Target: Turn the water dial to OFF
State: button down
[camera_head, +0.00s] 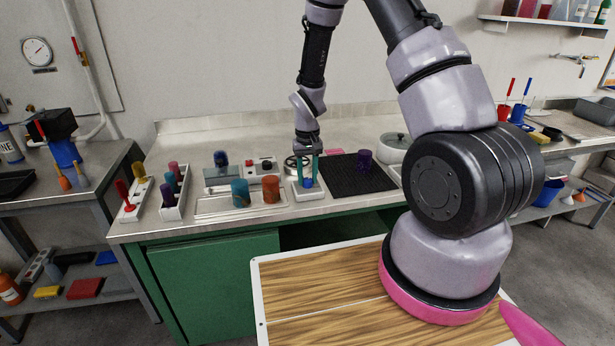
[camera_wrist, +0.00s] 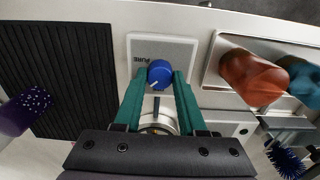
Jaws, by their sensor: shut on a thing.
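The water dial is a blue round knob (camera_wrist: 159,74) with a pale pointer line, on a white panel (camera_wrist: 180,47) lettered "PURE". In the wrist view the pointer line runs toward the lower left of the knob. My gripper (camera_wrist: 160,84) has green fingers closed on the two sides of the knob. In the head view my gripper (camera_head: 307,172) reaches down to the white panel (camera_head: 314,193) on the bench, with the blue knob (camera_head: 307,182) low between the fingers. I cannot make out an OFF mark; the fingers hide part of the panel.
A black ribbed mat (camera_head: 345,175) with a purple cup (camera_head: 366,160) lies right of the panel. An orange cup (camera_head: 271,189) and a teal cup (camera_head: 240,193) stand on a tray at left. A white round vessel (camera_head: 393,148) stands further right.

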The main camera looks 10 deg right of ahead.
aim_at(307, 179)
jog(key=n, duration=0.4)
jog(key=shift+n, duration=0.3)
jog(key=n, duration=0.4)
jog(key=shift+n, duration=0.3)
jog(key=shift+c, duration=2.4)
grip_release()
notch_tip(307, 179, up, 11)
jog(key=shift+f, duration=0.1)
